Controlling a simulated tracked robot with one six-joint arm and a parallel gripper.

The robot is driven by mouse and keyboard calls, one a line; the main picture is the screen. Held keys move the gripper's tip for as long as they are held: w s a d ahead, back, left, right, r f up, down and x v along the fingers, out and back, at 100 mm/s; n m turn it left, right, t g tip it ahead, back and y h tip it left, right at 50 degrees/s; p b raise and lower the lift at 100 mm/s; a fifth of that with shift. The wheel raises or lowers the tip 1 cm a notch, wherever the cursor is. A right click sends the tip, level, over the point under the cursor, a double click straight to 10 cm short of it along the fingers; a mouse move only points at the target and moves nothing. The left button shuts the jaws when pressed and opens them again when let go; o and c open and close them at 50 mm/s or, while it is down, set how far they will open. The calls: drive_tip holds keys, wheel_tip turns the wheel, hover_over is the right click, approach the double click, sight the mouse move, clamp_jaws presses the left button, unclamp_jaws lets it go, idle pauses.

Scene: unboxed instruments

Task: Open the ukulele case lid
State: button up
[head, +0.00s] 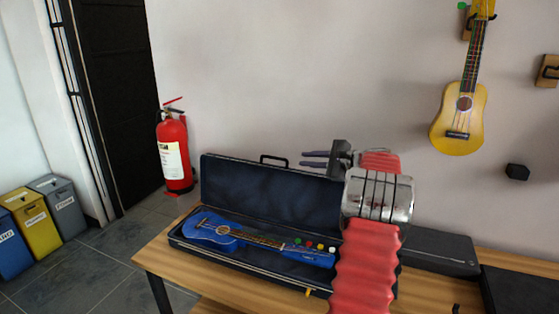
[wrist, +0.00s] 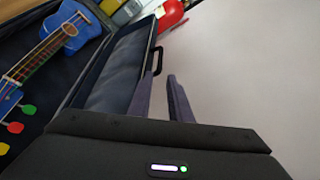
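The ukulele case stands on the wooden table with its dark blue-lined lid (head: 250,190) raised upright at the back. A blue ukulele (head: 215,231) lies in the open case bottom (head: 195,244). My gripper (head: 303,158) is at the lid's top right, its two dark fingers apart and pointing left, with nothing seen between them. In the wrist view the lid (wrist: 112,75) stands left of my gripper (wrist: 160,76), with the case handle (wrist: 158,52) just beyond the fingertips. Whether a finger touches the lid cannot be told. My arm hides the case's right end.
Another dark case (head: 435,250) lies to the right on the table (head: 160,258). A yellow ukulele (head: 460,110) hangs on the wall. A red fire extinguisher (head: 174,150) and several bins (head: 35,220) stand at the left. The space above the lid is clear.

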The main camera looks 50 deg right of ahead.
sight(280, 159)
idle(0.4)
drive_tip(key=x, duration=1.4)
drive_tip(key=shift+s+f, duration=0.1)
drive_tip(key=shift+c, duration=0.4)
clamp_jaws()
